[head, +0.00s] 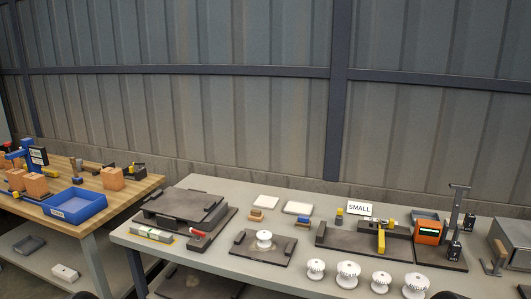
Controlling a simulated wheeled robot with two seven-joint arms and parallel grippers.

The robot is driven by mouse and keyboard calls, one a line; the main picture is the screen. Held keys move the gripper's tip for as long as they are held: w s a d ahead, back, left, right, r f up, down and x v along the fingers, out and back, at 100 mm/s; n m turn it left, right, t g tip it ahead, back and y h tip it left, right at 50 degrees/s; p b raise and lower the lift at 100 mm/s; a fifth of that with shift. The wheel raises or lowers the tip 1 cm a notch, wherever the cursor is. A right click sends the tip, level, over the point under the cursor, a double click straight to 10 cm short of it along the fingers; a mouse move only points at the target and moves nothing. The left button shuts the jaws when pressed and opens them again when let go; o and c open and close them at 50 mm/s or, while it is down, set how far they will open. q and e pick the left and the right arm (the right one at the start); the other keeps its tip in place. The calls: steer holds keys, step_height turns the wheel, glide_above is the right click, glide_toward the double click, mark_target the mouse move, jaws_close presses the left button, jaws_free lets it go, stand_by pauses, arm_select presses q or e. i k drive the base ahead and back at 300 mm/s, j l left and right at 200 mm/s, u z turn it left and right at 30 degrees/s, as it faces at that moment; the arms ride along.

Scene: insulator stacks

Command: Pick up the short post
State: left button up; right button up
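Several white ribbed insulator posts stand upright on the grey table. One post (264,238) stands on a dark plate (243,249) near the middle. Others stand in a row along the front right: a smaller one (316,269), a wider one (348,274), another smaller one (381,282) and another wider one (416,285). I cannot tell for sure which is the short post. Neither gripper can be made out; only dark, cropped shapes show at the bottom edge.
A "SMALL" sign (360,208) stands behind a dark fixture (340,237) with a yellow part. An orange device (428,232) and a stand (458,210) are to the right. Stacked dark plates (185,208) lie left. A wooden bench (140,188) holds a blue tray (75,205).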

mark_target(455, 248)
steer(key=z, duration=1.3)
steer(key=i+l+z, duration=0.3)
steer(key=i+l, duration=0.15)
steer(key=l, duration=0.25)
steer(key=i+l+z, duration=0.3)
steer(key=i+l, duration=0.2)
